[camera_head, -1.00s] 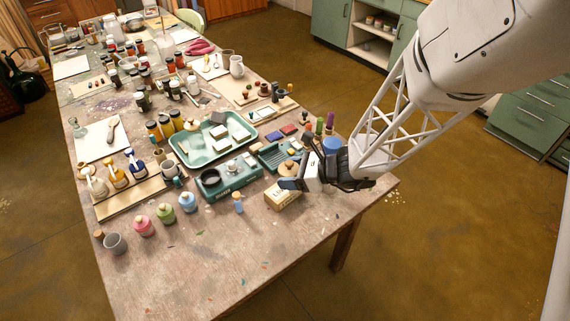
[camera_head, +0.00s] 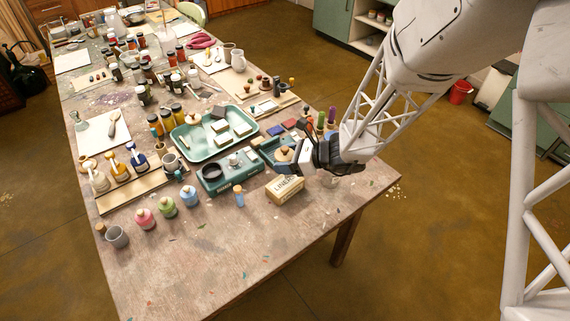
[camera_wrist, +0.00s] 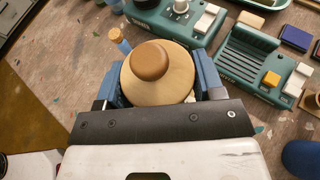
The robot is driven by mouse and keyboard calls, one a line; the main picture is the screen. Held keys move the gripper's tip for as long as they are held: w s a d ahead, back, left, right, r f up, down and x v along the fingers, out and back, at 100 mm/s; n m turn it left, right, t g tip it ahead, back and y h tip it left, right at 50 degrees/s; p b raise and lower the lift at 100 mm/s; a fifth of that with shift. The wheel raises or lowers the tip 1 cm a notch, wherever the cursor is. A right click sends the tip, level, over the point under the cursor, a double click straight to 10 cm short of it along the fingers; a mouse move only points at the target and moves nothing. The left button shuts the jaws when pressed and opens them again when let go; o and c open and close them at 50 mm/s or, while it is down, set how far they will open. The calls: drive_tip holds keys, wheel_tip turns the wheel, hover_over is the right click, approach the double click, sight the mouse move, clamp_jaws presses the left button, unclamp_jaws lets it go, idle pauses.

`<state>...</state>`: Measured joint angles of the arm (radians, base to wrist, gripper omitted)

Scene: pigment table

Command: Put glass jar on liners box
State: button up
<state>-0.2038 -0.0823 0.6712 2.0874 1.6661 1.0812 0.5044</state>
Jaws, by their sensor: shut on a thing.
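The glass jar (camera_wrist: 178,84) has a wide pale wooden lid with a round brown knob. In the wrist view it sits between my gripper's (camera_wrist: 158,88) two blue fingers, which are shut on it. The lid hides nearly all of the glass. The liners box (camera_head: 286,191) is a small tan carton with dark lettering, lying on the table below my gripper in the picture. Its top looks bare. I cannot make it out in the wrist view.
A small blue corked bottle (camera_head: 238,197) stands left of the box. A teal stand (camera_head: 230,178) and a teal rack (camera_wrist: 258,68) are close by. A large green tray (camera_head: 196,154) holds pale blocks. The table front (camera_head: 235,255) is clear.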

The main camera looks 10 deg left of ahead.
drive_tip(key=shift+f, duration=1.1)
drive_tip(key=shift+f, duration=0.15)
drive_tip(key=o, duration=1.1)
drive_tip(key=shift+c, duration=0.2)
drive_tip(key=shift+d, duration=0.1)
drive_tip(key=v, duration=1.2)
drive_tip(key=shift+s, duration=0.1)
drive_tip(key=shift+r, duration=0.3)
